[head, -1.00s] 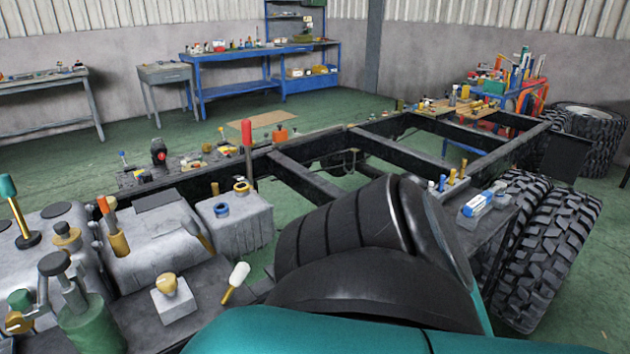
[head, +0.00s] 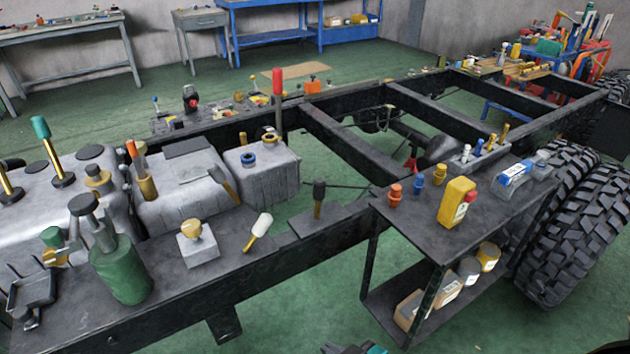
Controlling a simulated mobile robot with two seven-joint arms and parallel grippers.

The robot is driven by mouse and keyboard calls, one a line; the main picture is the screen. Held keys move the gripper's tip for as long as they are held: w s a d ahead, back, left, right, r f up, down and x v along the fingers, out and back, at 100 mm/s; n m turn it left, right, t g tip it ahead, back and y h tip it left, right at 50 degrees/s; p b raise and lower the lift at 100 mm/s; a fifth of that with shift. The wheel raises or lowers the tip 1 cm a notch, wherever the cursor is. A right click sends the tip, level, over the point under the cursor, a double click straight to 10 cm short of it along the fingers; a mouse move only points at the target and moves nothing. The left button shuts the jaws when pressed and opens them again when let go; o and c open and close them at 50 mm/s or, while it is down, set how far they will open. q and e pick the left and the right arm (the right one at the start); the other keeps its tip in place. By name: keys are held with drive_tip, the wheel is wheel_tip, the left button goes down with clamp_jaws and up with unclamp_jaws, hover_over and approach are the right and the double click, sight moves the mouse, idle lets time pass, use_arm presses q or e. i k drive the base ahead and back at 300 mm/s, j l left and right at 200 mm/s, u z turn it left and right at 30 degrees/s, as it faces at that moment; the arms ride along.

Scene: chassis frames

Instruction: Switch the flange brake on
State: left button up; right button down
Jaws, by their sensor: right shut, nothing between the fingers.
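Several levers stand on the chassis, and I cannot tell which one is the flange brake. A tall red-handled lever (head: 278,95) stands upright by the far rail. A white-handled lever (head: 258,230) leans to the right on the near rail. A short black-handled lever (head: 318,198) stands upright on a dark plate. An orange-handled lever (head: 142,172) and a teal-topped lever (head: 52,148) stand at the left. Only a sliver of my right gripper (head: 352,349) shows at the bottom edge; it is shut and empty, well apart from the levers. My left gripper is out of view.
A dark shelf cart (head: 400,225) with a yellow bottle (head: 456,202) stands at right, beside large tyres (head: 572,235). A green jack-like device (head: 122,268), grey tanks (head: 180,190) and a knobbed block (head: 198,243) crowd the left. Green floor is open in front.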

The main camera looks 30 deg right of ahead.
sight(319, 188)
drive_tip(key=z, duration=0.9)
